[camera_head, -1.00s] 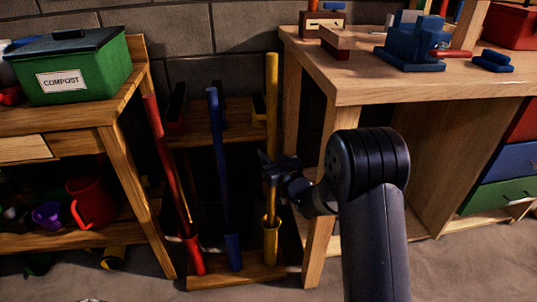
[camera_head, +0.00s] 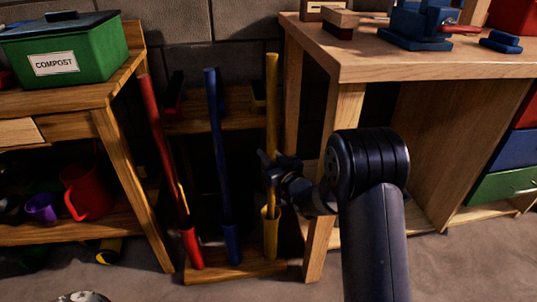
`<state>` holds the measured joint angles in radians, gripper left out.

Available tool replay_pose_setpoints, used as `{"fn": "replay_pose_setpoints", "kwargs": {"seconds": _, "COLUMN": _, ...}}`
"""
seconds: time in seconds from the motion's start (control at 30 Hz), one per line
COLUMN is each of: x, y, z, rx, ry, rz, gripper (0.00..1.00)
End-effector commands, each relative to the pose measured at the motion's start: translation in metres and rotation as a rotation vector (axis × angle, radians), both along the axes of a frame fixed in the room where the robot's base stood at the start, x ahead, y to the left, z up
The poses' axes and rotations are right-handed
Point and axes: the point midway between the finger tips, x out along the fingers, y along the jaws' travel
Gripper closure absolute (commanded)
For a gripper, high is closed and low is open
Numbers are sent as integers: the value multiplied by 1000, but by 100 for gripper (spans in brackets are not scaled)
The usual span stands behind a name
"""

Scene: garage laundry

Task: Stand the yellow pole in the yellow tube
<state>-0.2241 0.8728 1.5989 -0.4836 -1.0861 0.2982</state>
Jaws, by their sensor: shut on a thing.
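The yellow pole (camera_head: 272,105) stands nearly upright, and its top is a little higher than the tops of the red and blue poles. My gripper (camera_head: 270,170) is shut on its lower part, just above the tube. The yellow tube (camera_head: 270,240) stands at the right end of the low wooden rack. The pole runs down to the tube's mouth and its lower end is hidden, apparently inside the tube. How deep it sits cannot be seen.
A blue pole (camera_head: 218,140) and a red pole (camera_head: 160,140) stand in their own tubes to the left on the rack base (camera_head: 225,270). The workbench (camera_head: 430,68) and its leg are close on the right. A shelf table (camera_head: 125,165) stands at left.

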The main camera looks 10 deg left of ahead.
Motion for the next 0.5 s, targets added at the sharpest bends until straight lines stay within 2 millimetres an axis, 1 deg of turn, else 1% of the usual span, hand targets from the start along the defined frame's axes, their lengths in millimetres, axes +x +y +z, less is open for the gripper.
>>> {"fn": "replay_pose_setpoints", "kwargs": {"seconds": 0.1, "x": 0, "y": 0, "z": -8, "rx": 1, "ry": -2, "rz": 0, "gripper": 100}}
{"fn": "replay_pose_setpoints", "kwargs": {"seconds": 0.37, "x": 0, "y": 0, "z": -19, "rx": 1, "ry": -2, "rz": 1, "gripper": 100}}
{"fn": "replay_pose_setpoints", "kwargs": {"seconds": 0.4, "x": 0, "y": 0, "z": -19, "rx": 2, "ry": -2, "rz": 1, "gripper": 76}}
{"fn": "replay_pose_setpoints", "kwargs": {"seconds": 0.5, "x": 0, "y": 0, "z": -18, "rx": 2, "ry": -2, "rz": 1, "gripper": 68}}
